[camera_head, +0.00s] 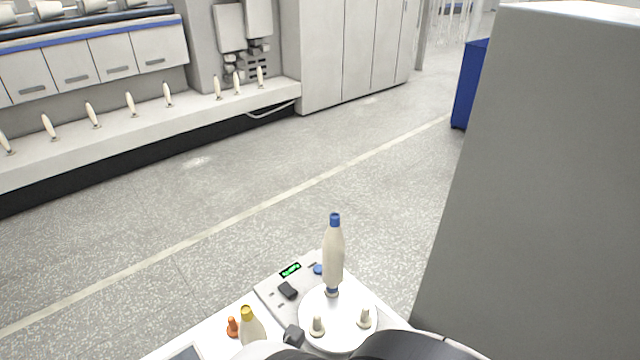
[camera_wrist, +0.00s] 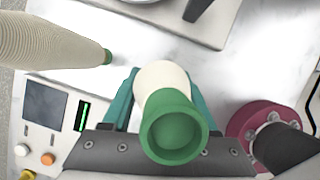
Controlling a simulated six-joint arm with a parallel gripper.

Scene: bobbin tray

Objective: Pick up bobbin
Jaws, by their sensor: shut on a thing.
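In the wrist view my gripper (camera_wrist: 163,88) has its teal fingers on both sides of a cream bobbin (camera_wrist: 160,75) with a green open end facing the camera. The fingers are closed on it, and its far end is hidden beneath. Another cream bobbin (camera_wrist: 60,42) with a green tip lies or leans at the upper left, apart from the fingers. In the head view a blue-topped bobbin (camera_head: 333,255) stands upright on a white round plate (camera_head: 345,341), and a yellow-topped bobbin (camera_head: 250,328) shows at the bottom. The gripper does not show clearly there.
Two empty pegs (camera_head: 317,326) stand on the round plate. A panel with a green display (camera_head: 290,270) and an orange peg (camera_head: 232,327) are close by. A maroon round base (camera_wrist: 252,122) is right of my gripper. A large grey cabinet (camera_head: 540,180) stands at right; open floor lies beyond.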

